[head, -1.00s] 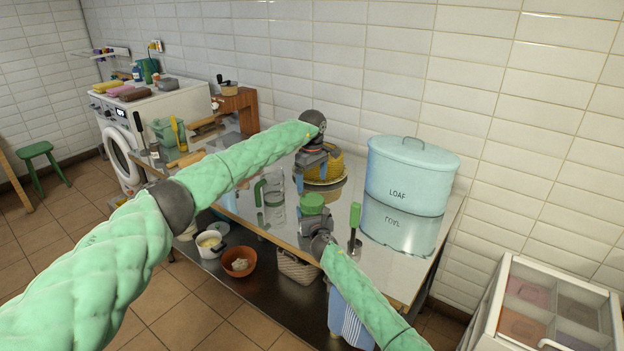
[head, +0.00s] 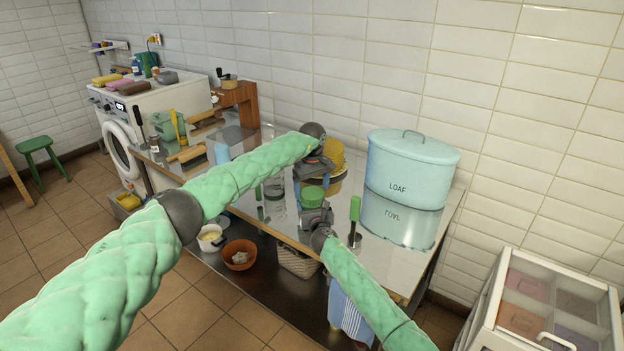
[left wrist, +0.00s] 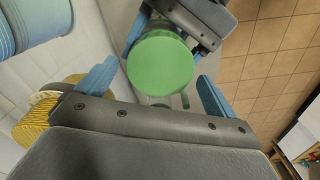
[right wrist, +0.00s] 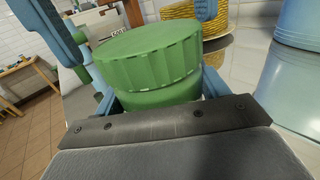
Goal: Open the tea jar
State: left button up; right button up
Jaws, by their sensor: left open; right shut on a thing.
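The tea jar is green with a ribbed round green lid (head: 313,195); the lid fills the middle of the left wrist view (left wrist: 160,65). In the right wrist view the jar's green body (right wrist: 158,97) shows below the lid (right wrist: 148,55). My right gripper (head: 316,216) is shut on the jar body, which stands upright. My left gripper (head: 314,167) is open just behind the lid. Its blue fingers are on either side of the lid, with gaps visible in the left wrist view (left wrist: 157,85). The jar's base is hidden.
A blue LOAF bin (head: 410,170) stands right of the jar on the shiny table. A green-handled tool (head: 355,215) stands close by on the right. A glass pitcher (head: 275,195) is left, partly hidden by my arm.

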pick_arm(q)
jog(key=shift+f, duration=0.95)
jog(key=c, duration=1)
